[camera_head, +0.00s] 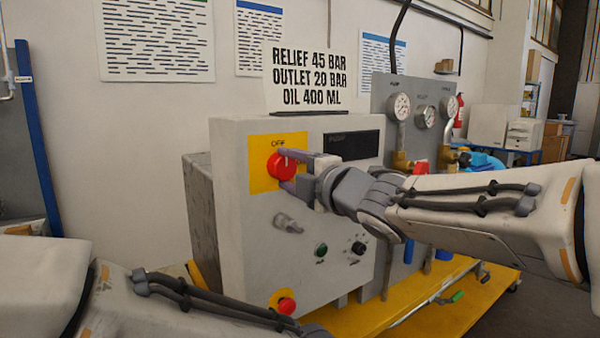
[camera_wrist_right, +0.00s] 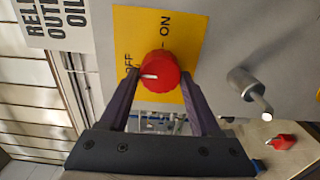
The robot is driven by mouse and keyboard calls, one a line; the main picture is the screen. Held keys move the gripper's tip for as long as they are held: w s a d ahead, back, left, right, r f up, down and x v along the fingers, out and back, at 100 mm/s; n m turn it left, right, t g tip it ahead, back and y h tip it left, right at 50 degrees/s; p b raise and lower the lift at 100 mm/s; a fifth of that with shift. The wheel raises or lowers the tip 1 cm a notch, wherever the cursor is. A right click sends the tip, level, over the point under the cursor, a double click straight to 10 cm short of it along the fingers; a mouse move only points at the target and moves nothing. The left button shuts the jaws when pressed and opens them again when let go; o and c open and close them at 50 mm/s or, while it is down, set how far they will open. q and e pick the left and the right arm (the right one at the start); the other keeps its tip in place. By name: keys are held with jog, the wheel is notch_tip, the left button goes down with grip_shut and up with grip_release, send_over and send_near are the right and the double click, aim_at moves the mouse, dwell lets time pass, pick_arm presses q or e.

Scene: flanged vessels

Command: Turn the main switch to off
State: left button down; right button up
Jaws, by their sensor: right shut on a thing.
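The main switch is a round red knob (camera_head: 281,167) on a yellow plate (camera_head: 262,184) on the front of a grey control box. The plate reads OFF above the knob in the head view. The knob also shows in the right wrist view (camera_wrist_right: 160,70), where its white mark points toward OFF rather than ON. My right gripper (camera_head: 287,170) is shut on the knob, with one finger on each side of it; the fingers also show in the right wrist view (camera_wrist_right: 159,78). My left arm crosses the bottom left of the head view, its gripper out of frame.
Below the switch are a grey handle (camera_head: 287,222), a green button (camera_head: 321,249), a small black knob (camera_head: 358,247) and a red button (camera_head: 286,305). A sign (camera_head: 308,76) stands on the box. Pressure gauges (camera_head: 399,106) are on a panel to the right.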

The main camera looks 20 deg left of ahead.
jog(key=o, duration=1.4)
jog(key=v, duration=1)
jog(key=shift+s+d, duration=0.15)
jog(key=shift+d, duration=0.05)
